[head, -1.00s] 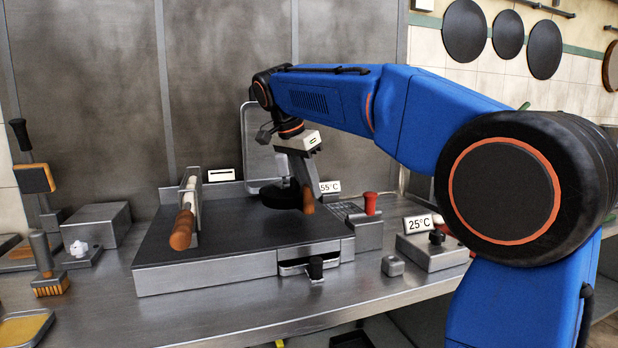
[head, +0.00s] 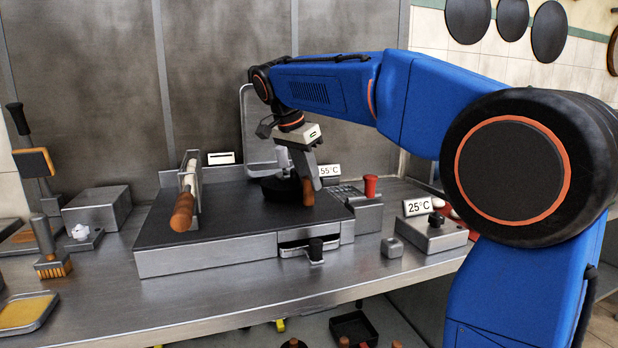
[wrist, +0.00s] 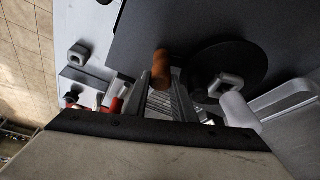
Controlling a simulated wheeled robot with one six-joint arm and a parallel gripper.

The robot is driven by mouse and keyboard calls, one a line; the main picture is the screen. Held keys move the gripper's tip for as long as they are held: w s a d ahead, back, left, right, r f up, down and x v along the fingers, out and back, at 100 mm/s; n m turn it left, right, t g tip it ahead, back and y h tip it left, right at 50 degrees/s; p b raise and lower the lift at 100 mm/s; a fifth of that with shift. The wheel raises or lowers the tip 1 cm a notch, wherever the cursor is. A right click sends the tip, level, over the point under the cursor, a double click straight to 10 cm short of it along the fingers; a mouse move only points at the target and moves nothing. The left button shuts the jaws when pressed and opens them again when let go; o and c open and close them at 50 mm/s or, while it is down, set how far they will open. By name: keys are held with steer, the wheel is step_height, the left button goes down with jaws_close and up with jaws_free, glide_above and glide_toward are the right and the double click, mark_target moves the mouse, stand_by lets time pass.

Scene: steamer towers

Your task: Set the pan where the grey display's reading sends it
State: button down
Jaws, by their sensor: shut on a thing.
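The pan (head: 285,189) is a black round pan low over the back right of the dark plate; I cannot tell whether it touches. Its brown wooden handle (head: 308,193) is upright below my gripper (head: 304,168). The wrist view shows the pan's round black disc (wrist: 240,68) and the handle end (wrist: 161,66). My gripper is shut on the pan, though the contact is partly hidden. A display reading 55°C (head: 329,170) stands behind the plate's right side. Another reading 25°C (head: 418,207) stands on a grey box with a black knob. A white display (head: 221,158) shows only a dark line.
The dark plate (head: 225,222) tops a steel block with a front drawer (head: 305,248). A hinged piece with a wooden handle (head: 182,212) stands at its left. A red-topped item (head: 370,187) and a grey cube (head: 392,247) are to the right. The plate's middle is clear.

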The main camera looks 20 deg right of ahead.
steer(key=shift+f, duration=0.4)
stand_by(0.4)
steer(key=c, duration=1.7)
jaws_free()
steer(key=shift+s+d, duration=0.1)
steer(key=shift+s, duration=0.1)
steer(key=shift+w+a+v, duration=0.1)
steer(key=shift+w+v, duration=0.1)
steer(key=shift+v, duration=0.9)
steer(key=shift+w+a+v, duration=0.1)
steer(key=shift+w+v, duration=0.15)
steer(key=shift+v, duration=0.9)
steer(key=shift+w+a+v, duration=0.1)
steer(key=shift+w+v, duration=0.1)
steer(key=shift+v, duration=0.9)
steer(key=o, duration=0.5)
steer(key=shift+o, duration=0.2)
